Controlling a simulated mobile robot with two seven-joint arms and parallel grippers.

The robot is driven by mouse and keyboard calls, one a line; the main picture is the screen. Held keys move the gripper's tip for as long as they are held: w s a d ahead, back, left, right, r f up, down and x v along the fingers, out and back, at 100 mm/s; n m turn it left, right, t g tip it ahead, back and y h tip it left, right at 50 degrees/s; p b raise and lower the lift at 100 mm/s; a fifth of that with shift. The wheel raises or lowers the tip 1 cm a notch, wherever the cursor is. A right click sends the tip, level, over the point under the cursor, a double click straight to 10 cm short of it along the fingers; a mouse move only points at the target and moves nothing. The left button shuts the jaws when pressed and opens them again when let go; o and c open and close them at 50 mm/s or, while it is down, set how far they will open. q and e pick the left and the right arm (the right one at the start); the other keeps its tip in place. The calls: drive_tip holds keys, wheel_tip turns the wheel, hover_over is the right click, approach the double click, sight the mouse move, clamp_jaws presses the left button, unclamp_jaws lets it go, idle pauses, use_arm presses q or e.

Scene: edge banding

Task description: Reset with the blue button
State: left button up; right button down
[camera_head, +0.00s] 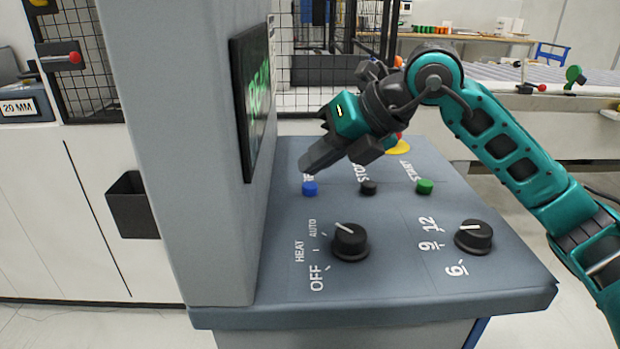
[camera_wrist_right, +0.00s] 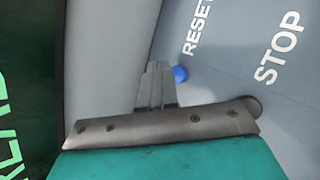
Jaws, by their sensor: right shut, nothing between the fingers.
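The blue button (camera_head: 310,188) sits on the sloped grey control panel, at the left end of a row with a black and a green button. My right gripper (camera_head: 306,166) is shut and empty, with its tips just above and behind the blue button in the head view. In the right wrist view the fingertips (camera_wrist_right: 158,68) are together, and the blue button (camera_wrist_right: 181,74) shows just to their right, below the RESET lettering. I cannot tell whether the tips touch it. My left gripper is not in view.
The black STOP button (camera_head: 368,187) and green START button (camera_head: 424,186) lie to the right. Two black knobs (camera_head: 350,241) (camera_head: 473,236) are nearer. A grey column with a screen (camera_head: 253,98) rises left of the panel. A yellow-based red button (camera_head: 398,146) is partly hidden behind my gripper.

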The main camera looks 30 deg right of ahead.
sight(317, 186)
wheel_tip(317, 186, up, 5)
drive_tip(key=p, duration=0.4)
idle(0.3)
idle(0.7)
